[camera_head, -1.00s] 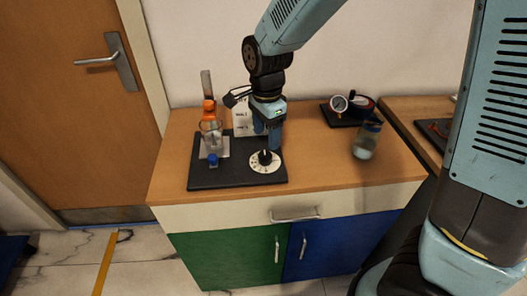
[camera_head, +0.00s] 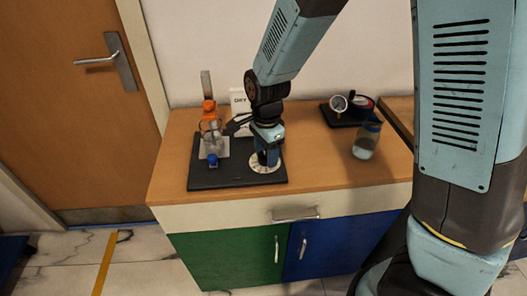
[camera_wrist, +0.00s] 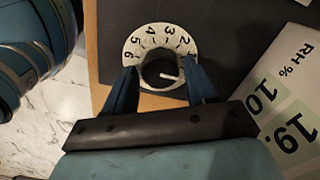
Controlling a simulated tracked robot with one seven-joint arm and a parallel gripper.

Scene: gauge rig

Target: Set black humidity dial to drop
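The black dial knob (camera_wrist: 163,67) sits at the middle of a white numbered disc (camera_wrist: 152,33); a white pointer line on it points right in the wrist view. The numbers 1 to 6 show around the disc's far side. My gripper (camera_wrist: 161,70) is open, with one blue finger on each side of the knob; the fingers seem slightly apart from it, though contact is hard to judge. In the head view my gripper (camera_head: 267,158) covers the knob, and only the disc's rim (camera_head: 266,170) shows on the black base plate (camera_head: 215,178).
A glass vessel with an orange cap (camera_head: 209,107) and a blue part (camera_head: 212,159) stand left of my gripper. A white card marked "DRY" (camera_head: 238,98) stands behind; a card marked "RH %" (camera_wrist: 292,85) shows at right. A jar (camera_head: 366,142) and a gauge (camera_head: 338,103) stand further right.

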